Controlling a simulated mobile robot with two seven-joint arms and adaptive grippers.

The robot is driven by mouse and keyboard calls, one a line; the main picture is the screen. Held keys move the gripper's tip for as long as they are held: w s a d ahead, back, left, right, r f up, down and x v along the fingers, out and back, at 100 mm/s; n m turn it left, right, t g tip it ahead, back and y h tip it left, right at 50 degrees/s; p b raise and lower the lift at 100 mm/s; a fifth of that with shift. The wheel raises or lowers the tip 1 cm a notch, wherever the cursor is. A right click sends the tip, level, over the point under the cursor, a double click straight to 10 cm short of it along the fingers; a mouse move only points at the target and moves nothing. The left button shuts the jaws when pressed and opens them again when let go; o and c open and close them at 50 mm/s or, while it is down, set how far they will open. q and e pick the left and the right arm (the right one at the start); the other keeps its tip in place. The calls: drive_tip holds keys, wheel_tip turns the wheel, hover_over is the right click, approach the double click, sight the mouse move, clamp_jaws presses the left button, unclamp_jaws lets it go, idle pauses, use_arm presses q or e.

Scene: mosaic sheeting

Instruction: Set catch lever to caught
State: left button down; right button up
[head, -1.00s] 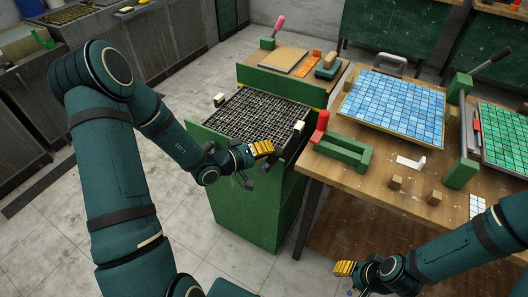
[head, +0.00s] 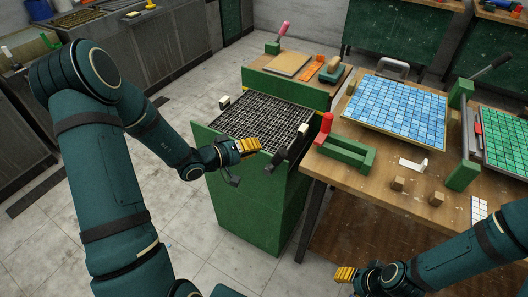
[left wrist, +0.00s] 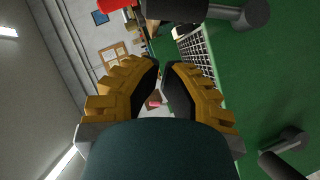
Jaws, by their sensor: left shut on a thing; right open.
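In the head view a green cabinet (head: 250,205) carries a dark mesh grid. A dark lever-like part (head: 279,157) sits at its front right corner; I take it for the catch lever, but its setting is not clear. The left wrist view shows a dark bar (left wrist: 175,11) beyond the fingertips and another dark knobbed part (left wrist: 285,145) at lower right. My left gripper (head: 258,144) is at the grid's front edge, left of the lever, with a visible gap. Its fingers are nearly together; what they hold is not discernible. My right gripper (head: 338,273) is low, before the workbench, open.
The wooden workbench (head: 345,181) stands right of the cabinet, with a green clamp (head: 345,153) with red handle, a blue tile sheet (head: 402,108) and small wood blocks (head: 398,184). A small white block (head: 224,102) stands at the grid's left.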

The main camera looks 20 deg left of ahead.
use_arm(q)
drive_tip(key=v, duration=0.7)
drive_tip(key=shift+s+a, duration=0.3)
drive_tip(key=shift+a, duration=0.05)
drive_tip(key=s+d+f+m+g+y, duration=0.3)
drive_tip(key=s+d+f+m+g, duration=0.1)
drive_tip(key=s+d+f+g, duration=1.2)
drive_tip(key=w+d+f+m+t+y, duration=0.1)
drive_tip(key=w+d+f+t, duration=0.2)
drive_tip(key=d, duration=0.3)
drive_tip(key=shift+w+d+t, duration=0.25)
drive_tip(key=shift+w+t, duration=0.3)
drive_tip(key=shift+t, duration=0.25)
